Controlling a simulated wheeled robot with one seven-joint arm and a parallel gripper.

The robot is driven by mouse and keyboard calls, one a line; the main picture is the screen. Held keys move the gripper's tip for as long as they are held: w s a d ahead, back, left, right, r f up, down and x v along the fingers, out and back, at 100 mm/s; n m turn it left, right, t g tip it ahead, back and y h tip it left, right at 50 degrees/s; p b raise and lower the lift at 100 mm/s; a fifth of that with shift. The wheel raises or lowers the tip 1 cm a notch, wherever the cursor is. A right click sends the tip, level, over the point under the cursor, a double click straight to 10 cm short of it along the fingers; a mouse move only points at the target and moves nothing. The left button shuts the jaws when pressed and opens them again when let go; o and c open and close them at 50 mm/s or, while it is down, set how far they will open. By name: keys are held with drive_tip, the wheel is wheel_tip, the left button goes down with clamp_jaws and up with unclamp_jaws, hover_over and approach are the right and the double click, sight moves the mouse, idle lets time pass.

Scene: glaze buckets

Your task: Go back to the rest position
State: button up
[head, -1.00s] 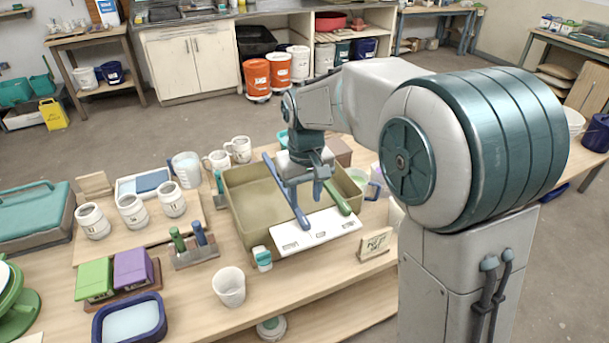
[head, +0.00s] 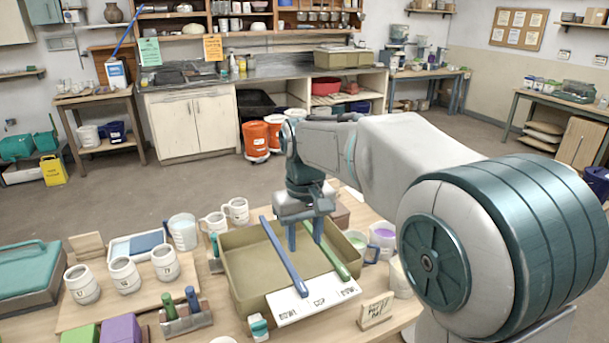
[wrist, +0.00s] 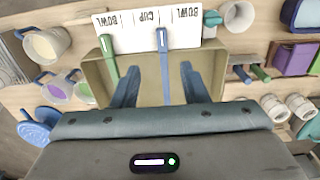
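My gripper (head: 305,244) hangs over the olive basin (head: 238,279) in the head view, with its two blue fingers apart. In the wrist view my gripper (wrist: 160,69) is open and nothing is clasped between the fingers. A blue-handled tool (head: 283,256) and a green-handled tool (head: 333,252) lie across the basin, their near ends at a white card (head: 311,300) printed BOWL, CUP, BOWL. In the wrist view the blue tool (wrist: 162,42) shows in the gap between the fingers, beyond and below them. The green tool (wrist: 108,58) is left of it.
Several white mugs (head: 124,273) stand left of the basin. A brush holder (head: 187,320) is at the front left. Cups with green and purple contents (head: 382,235) stand close on the right. A small sign (head: 376,310) is at the front right. Open floor (head: 100,195) lies behind the table.

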drive_tip(key=s+d+f+m+t, duration=0.1)
drive_tip(key=s+d+f+m, duration=0.1)
drive_tip(key=s+d, duration=0.5)
drive_tip(key=s+d+f+m+t, duration=0.2)
drive_tip(key=s+d, duration=0.6)
drive_tip(key=s, duration=0.4)
drive_tip(key=shift+d+f+m, duration=0.25)
drive_tip(key=shift+f+m, duration=0.05)
drive_tip(key=shift+m, duration=0.2)
